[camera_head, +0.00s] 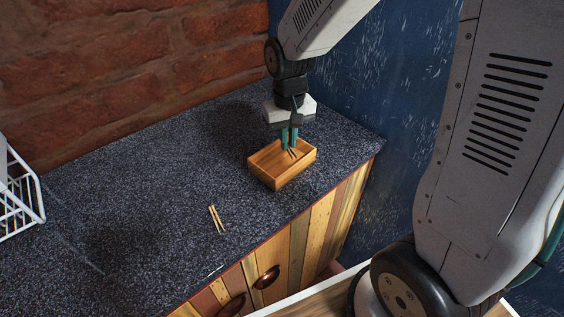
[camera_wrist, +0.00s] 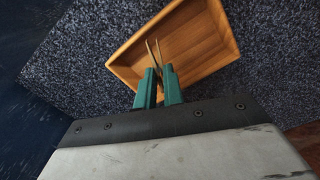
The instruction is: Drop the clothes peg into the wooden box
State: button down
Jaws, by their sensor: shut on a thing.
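The wooden box (camera_head: 270,175) is a small open tray on the speckled counter, near its right end. It also shows in the wrist view (camera_wrist: 205,42). My gripper (camera_head: 290,148) points down over the box, its green fingers overlapping the box opening in the head view. In the wrist view, my gripper (camera_wrist: 159,70) is shut on a thin tan two-pronged thing, which looks like the clothes peg (camera_wrist: 152,52). Its prongs extend beyond the fingertips over the box interior. I cannot tell whether it touches the box floor. The rest of it is hidden between the fingers.
A slender pale wooden two-pronged thing (camera_head: 216,219) lies on the counter (camera_head: 130,205) left of the box, near the front edge. A white wire rack (camera_head: 18,195) stands at the far left. A blue wall (camera_head: 390,110) rises behind the counter's right end.

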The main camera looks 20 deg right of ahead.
aim_at(288, 161)
jog(key=c, duration=1.4)
grip_release()
jog(key=shift+c, duration=0.2)
notch_tip(288, 161, up, 8)
jog(key=shift+f, duration=0.1)
jog(key=s, duration=0.2)
jog(key=shift+s+d+f+g, duration=0.15)
jog(key=shift+s+f+g, duration=0.15)
jog(key=shift+s+g, duration=0.1)
jog(key=s+d+r+t, duration=0.1)
jog(key=s+r, duration=0.2)
jog(key=s, duration=0.6)
jog(key=s+d+r+t, duration=0.1)
jog(key=s+r, duration=0.3)
jog(key=s, duration=0.6)
jog(key=shift+d+r, duration=0.25)
jog(key=shift+d, duration=0.15)
